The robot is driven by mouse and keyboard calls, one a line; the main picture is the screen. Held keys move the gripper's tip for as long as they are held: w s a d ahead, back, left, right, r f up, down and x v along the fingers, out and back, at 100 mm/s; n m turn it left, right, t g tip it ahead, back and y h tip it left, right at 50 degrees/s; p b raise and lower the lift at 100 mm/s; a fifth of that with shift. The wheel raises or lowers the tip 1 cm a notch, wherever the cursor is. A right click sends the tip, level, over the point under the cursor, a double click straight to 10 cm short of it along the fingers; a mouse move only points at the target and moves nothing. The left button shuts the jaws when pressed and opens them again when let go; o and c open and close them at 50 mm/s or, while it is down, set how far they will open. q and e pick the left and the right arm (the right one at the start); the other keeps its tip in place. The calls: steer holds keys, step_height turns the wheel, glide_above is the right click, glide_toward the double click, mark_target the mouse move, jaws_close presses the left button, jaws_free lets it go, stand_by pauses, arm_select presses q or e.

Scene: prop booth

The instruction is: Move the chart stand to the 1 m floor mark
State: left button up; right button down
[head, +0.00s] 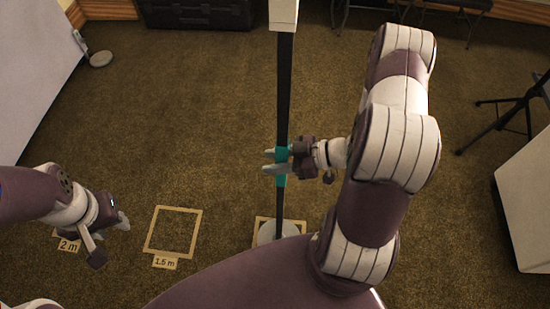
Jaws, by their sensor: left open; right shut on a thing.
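The chart stand (284,95) is a black pole with a teal grip band and a white part at its top, cut off by the upper edge. Its round grey base (270,233) stands on a tan-outlined floor square (257,222); my body hides the near side and any label. My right gripper (270,161) is shut on the pole at the teal band. The pole looks upright. My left gripper (124,222) is open and empty at the lower left, apart from the stand. The 1.5 m floor mark (165,262) is an empty square left of the base.
The 2 m label (69,245) shows partly behind my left arm. A white panel (40,70) stands at the left, a black case (195,13) at the back. A tripod (510,100) and a pale box (528,200) are at the right. Carpet around the stand is clear.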

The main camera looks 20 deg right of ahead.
steer(key=shift+f, duration=0.15)
steer(key=shift+f+b, duration=0.35)
steer(key=shift+f, duration=0.4)
steer(key=shift+f+b, duration=0.4)
steer(key=shift+f, duration=0.15)
steer(key=shift+f+b, duration=0.6)
steer(key=shift+f, duration=0.4)
stand_by(1.1)
steer(key=c, duration=0.6)
jaws_free()
steer(key=shift+c, duration=0.2)
